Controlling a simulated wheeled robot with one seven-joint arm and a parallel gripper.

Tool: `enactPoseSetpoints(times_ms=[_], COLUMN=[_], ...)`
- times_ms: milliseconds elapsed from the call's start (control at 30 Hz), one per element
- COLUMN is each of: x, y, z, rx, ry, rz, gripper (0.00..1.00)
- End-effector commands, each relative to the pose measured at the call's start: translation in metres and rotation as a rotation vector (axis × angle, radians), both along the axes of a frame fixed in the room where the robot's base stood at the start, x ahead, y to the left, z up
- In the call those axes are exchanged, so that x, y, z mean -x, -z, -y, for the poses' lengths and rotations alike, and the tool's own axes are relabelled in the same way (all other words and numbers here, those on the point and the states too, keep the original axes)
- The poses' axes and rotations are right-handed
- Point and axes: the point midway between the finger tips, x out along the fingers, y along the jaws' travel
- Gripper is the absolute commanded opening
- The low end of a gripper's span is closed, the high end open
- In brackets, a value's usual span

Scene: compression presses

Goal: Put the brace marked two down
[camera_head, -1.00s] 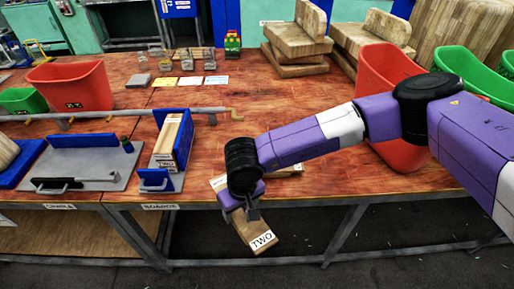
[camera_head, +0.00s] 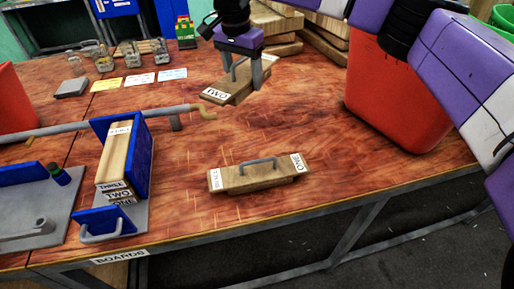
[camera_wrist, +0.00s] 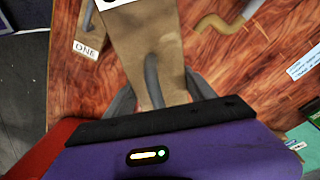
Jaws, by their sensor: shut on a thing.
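The brace marked TWO (camera_head: 228,92) is a wooden block with a grey handle, held above the table toward its back. My gripper (camera_head: 252,72) is shut on its handle. In the wrist view the brace (camera_wrist: 130,35) fills the upper middle, with the gripper (camera_wrist: 160,98) at its grey handle; its label is mostly cut off at the top edge. The brace marked ONE (camera_head: 258,178) lies on the table near the front edge, handle up. It also shows in the wrist view (camera_wrist: 88,42).
A blue board holder (camera_head: 140,150) with labelled boards stands at left, beside a clamp bar (camera_head: 75,128). A red bin (camera_head: 395,100) stands at right. Jars and coloured cards (camera_head: 140,78) lie at back left. The red-brown table (camera_head: 300,125) is clear in the middle.

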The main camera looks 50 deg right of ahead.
Motion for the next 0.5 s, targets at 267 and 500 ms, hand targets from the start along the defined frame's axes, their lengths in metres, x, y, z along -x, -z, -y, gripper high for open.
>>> enactPoseSetpoints(times_ms=[267,500], x=[0.001,0.001], y=[0.062,0.119], z=[-0.001,-0.001], rx=[-0.004,-0.004], ry=[0.001,0.001], rz=[-0.004,-0.002], gripper=[0.0,0.0])
